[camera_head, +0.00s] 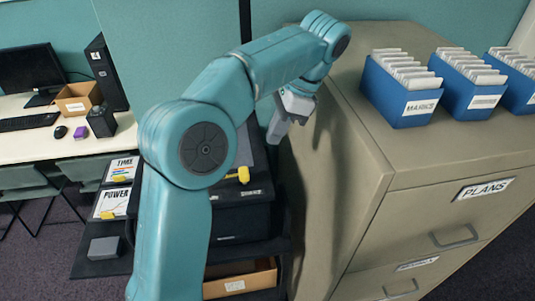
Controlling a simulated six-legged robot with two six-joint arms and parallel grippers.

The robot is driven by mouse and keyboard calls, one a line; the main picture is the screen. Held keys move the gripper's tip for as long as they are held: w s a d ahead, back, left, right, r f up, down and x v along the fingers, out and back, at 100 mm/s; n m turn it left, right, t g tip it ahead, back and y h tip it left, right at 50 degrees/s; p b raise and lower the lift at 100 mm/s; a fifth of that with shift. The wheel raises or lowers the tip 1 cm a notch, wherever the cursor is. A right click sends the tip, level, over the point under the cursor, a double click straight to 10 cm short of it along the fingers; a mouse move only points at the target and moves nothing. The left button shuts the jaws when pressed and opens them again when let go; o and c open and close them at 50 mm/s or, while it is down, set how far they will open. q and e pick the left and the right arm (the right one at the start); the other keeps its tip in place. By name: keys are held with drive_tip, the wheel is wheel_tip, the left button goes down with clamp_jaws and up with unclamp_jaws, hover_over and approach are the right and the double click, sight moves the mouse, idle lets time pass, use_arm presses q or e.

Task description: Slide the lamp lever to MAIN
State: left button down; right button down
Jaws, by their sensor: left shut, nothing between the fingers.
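My left arm reaches up across the middle of the view, and its gripper (277,130) points down beside the filing cabinet's left side. Its grey fingers are shut and empty. A yellow handle (243,175) shows on the dark unit (240,219) behind my arm, below and left of the gripper and apart from it in the picture. My arm hides part of this unit. I cannot tell whether the yellow handle is the lamp lever, and I can read no MAIN mark. My right gripper is not in view.
A TIME panel (120,168) and a POWER panel (112,202), with yellow parts, stand left of my arm. The beige filing cabinet (430,165) fills the right, with blue card boxes (400,95) on top. A desk (25,147) is at the far left.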

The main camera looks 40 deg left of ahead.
sight(244, 177)
use_arm(q)
drive_tip(key=x, duration=0.6)
drive_tip(key=b+x, duration=0.1)
drive_tip(key=x, duration=0.3)
drive_tip(key=shift+w+a, duration=0.2)
drive_tip(key=shift+a, duration=0.1)
drive_tip(key=shift+s+d, duration=0.1)
drive_tip(key=shift+s, duration=0.05)
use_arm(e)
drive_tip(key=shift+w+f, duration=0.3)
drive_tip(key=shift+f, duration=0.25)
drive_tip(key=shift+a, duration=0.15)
use_arm(q)
drive_tip(key=shift+s+a+f, duration=0.1)
drive_tip(key=shift+s+a, duration=0.05)
drive_tip(key=shift+a, duration=0.25)
drive_tip(key=s+a, duration=0.1)
drive_tip(key=s, duration=0.1)
drive_tip(key=s+a, duration=0.1)
drive_tip(key=s+a+b, duration=0.1)
drive_tip(key=s+a, duration=0.1)
drive_tip(key=shift+s, duration=0.3)
drive_tip(key=shift+w, duration=0.2)
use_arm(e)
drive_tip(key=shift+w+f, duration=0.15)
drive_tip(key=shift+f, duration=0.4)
use_arm(q)
drive_tip(key=shift+s, duration=0.15)
